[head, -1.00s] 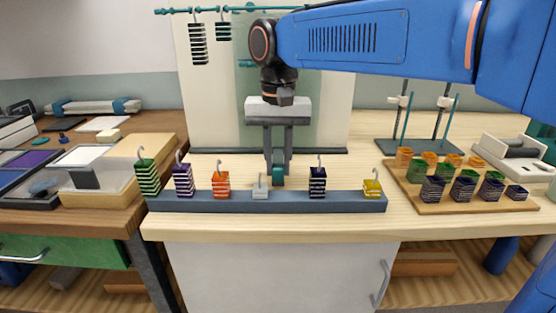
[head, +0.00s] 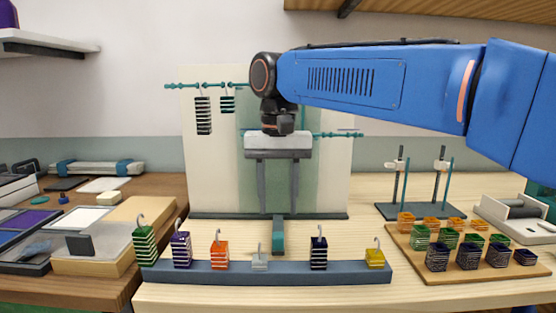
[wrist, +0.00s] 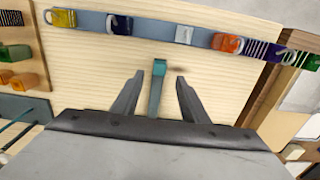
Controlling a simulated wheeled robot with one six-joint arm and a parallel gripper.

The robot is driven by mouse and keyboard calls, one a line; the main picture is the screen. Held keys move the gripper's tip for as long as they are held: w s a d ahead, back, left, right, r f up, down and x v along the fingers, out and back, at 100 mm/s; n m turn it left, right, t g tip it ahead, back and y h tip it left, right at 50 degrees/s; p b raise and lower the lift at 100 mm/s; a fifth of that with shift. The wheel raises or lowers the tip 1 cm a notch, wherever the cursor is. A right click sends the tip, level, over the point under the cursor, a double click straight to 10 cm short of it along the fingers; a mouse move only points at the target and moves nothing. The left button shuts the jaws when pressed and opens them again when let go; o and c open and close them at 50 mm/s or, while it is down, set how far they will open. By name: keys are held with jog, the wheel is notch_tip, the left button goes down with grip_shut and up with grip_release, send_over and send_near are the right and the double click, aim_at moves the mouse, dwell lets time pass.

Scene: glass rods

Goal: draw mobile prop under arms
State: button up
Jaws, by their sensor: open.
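The prop (head: 278,236), a teal piece, stands on the pale bench just behind the weight rack. It also shows in the wrist view (wrist: 158,88), between my fingers as seen from above. My gripper (head: 278,212) points down over it with its two fingers apart and empty. The mobile's upper teal arm (head: 185,86) hangs before the pale backboard, with two striped weights (head: 204,116) at its left. A lower teal arm (head: 338,134) shows right of my gripper. My wrist hides the middle of the mobile.
A blue-grey rack (head: 205,271) with several hooked weights lies along the bench front. A wooden board (head: 465,271) of coloured blocks and two rod stands (head: 400,209) are at right. Trays (head: 95,258) fill the left bench. Bare bench lies behind the rack.

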notch_tip(320, 180, up, 10)
dwell(0.4)
jog(key=shift+s+f, duration=0.1)
jog(key=shift+f, duration=0.05)
